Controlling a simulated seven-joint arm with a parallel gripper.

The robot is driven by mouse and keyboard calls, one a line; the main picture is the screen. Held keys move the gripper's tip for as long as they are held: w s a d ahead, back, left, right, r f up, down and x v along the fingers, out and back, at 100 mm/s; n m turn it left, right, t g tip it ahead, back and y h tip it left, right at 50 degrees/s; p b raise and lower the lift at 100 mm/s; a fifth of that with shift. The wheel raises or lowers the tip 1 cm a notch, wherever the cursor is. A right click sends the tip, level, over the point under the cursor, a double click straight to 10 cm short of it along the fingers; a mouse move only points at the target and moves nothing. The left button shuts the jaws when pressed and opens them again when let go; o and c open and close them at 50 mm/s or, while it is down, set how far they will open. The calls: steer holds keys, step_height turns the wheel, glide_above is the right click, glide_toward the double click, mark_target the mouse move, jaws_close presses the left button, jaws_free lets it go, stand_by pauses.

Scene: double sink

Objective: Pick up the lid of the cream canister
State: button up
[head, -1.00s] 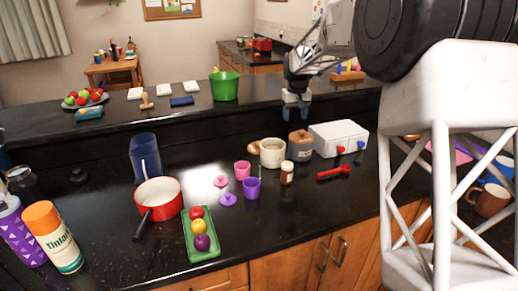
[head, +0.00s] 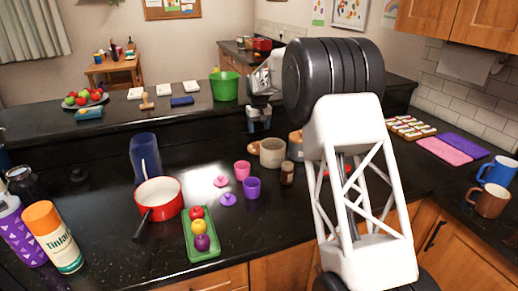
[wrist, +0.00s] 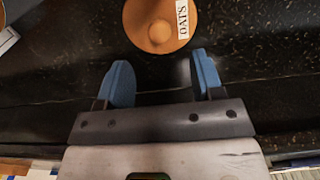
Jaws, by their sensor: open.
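The cream canister (head: 272,153) stands on the lower dark counter, open at the top. A round brown lid (head: 255,145) lies on the counter at its left side, partly hidden behind the canister. In the wrist view a round brown lid with a knob and a white "OATS" label (wrist: 158,22) is at the top, cut off by the frame edge. My gripper (head: 259,125) is open and empty, behind and above the lid in the head view. Its blue fingertips (wrist: 158,78) are apart, with the lid just beyond them and not between them.
A brown canister (head: 296,143) is partly hidden by my arm. A small brown jar (head: 287,173), pink cup (head: 242,170) and purple cup (head: 252,187) stand nearby. A green bucket (head: 224,86) stands on the raised ledge behind.

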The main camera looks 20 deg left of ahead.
mark_target(259, 142)
steer(key=shift+f, duration=1.2)
steer(key=shift+f, duration=0.1)
steer(key=shift+f, duration=2.55)
steer(key=shift+c, duration=0.4)
steer(key=c, duration=0.9)
